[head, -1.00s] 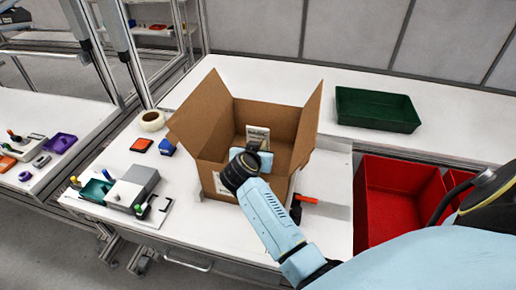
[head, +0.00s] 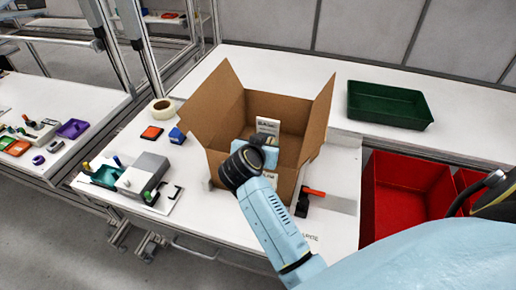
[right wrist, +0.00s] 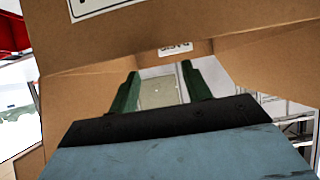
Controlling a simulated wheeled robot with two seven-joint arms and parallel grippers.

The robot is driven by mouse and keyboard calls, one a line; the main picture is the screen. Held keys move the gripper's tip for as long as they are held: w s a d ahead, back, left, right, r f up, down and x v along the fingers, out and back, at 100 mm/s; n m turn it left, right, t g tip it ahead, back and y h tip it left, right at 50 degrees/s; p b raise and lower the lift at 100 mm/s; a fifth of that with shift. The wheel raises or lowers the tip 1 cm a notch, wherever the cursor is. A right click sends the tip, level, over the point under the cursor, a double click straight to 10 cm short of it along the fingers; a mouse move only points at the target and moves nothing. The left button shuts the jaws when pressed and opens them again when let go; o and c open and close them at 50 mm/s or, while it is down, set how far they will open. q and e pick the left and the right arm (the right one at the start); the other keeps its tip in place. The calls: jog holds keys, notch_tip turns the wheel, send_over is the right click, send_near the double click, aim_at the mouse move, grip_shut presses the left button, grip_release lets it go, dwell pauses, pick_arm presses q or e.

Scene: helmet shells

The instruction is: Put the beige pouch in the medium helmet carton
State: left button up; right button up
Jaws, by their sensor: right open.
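The medium helmet carton (head: 222,132) is an open brown box with raised flaps on the white bench in the head view. My right gripper (head: 268,148) reaches over its near side into the opening; the wrist hides its fingers there. In the right wrist view the green fingers of my right gripper (right wrist: 160,90) are apart, with carton walls around them. A dull beige patch (right wrist: 157,93) shows between and beyond the fingers. It may be the beige pouch, but I cannot tell for sure. No pouch is clear in the head view. My left gripper is out of view.
A white printed card (head: 268,126) stands inside the carton. A red-and-black tool (head: 304,202) lies right of the carton. A green tray (head: 390,104) sits at the back right, red bins (head: 405,195) at the right. A tape roll (head: 162,107) and small boxes lie left.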

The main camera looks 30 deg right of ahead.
jog(key=v, duration=0.6)
jog(key=shift+s+a, duration=0.1)
jog(key=shift+s, duration=0.05)
